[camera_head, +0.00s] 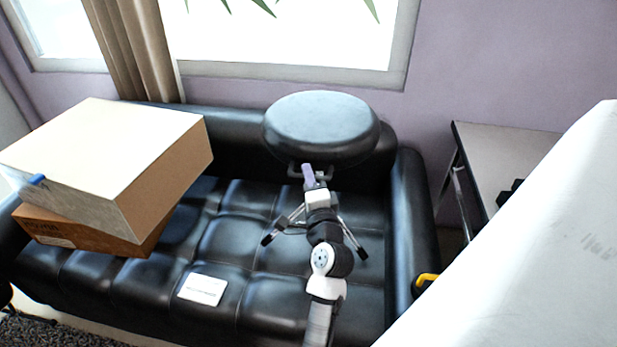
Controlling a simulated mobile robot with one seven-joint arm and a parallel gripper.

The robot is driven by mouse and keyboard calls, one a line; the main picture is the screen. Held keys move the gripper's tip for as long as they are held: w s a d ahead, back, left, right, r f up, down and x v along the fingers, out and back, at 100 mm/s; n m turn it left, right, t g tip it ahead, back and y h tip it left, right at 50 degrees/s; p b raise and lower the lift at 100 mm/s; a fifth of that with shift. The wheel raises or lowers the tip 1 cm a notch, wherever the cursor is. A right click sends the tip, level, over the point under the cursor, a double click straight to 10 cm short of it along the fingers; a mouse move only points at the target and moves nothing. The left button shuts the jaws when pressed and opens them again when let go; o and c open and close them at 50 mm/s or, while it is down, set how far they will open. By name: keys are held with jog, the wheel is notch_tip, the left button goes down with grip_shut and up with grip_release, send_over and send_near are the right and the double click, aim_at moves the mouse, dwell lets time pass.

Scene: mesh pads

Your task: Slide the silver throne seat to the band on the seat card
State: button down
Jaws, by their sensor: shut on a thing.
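The silver throne seat (320,128) is a round grey padded top, standing above the black sofa near its back. Chrome tripod legs (357,243) spread below it on the sofa cushions, and my arm hides most of the post between. My gripper (308,174) is at the front underside of the seat, shut at a small metal bracket there. The finger contact is small and partly hidden. The seat card (202,290) is a small white card lying flat on the sofa, left of my arm. Its print and band are too small to read.
Two stacked boxes, a white-topped one (100,150) and a brown one (85,232), sit on the sofa's left. The sofa's right armrest (412,220) is close to the legs. A table (505,155) stands right. The window and wall are behind the seat.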

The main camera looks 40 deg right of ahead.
aim_at(304, 152)
jog(key=shift+r, duration=0.1)
notch_tip(304, 152, up, 3)
jog(key=p, duration=0.2)
jog(key=shift+r+p, duration=0.15)
jog(key=shift+p, duration=0.15)
jog(key=c, duration=1.4)
grip_release()
jog(key=shift+c, duration=0.2)
jog(key=shift+o, duration=0.2)
jog(key=shift+f, duration=0.2)
